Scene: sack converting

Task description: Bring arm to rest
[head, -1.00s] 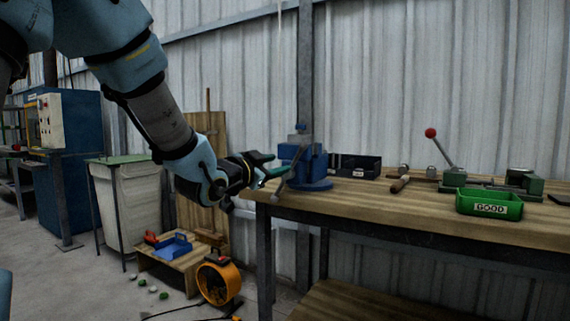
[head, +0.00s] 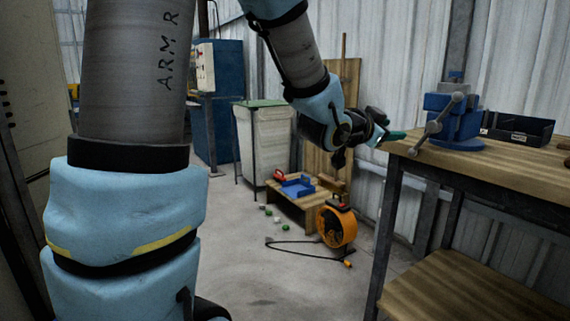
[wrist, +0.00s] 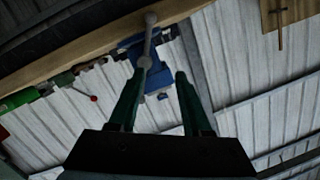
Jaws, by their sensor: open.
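My gripper (head: 392,137) is in the head view at the left end of the wooden workbench (head: 520,166), beside the blue vise (head: 456,122). In the wrist view my two green fingers (wrist: 160,82) stand apart with nothing between their tips. The vise (wrist: 157,66) shows beyond them, and its grey handle bar lies in line with the left finger. I cannot tell whether that finger touches the bar.
A white bin (head: 268,143) stands behind. Open floor lies in front.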

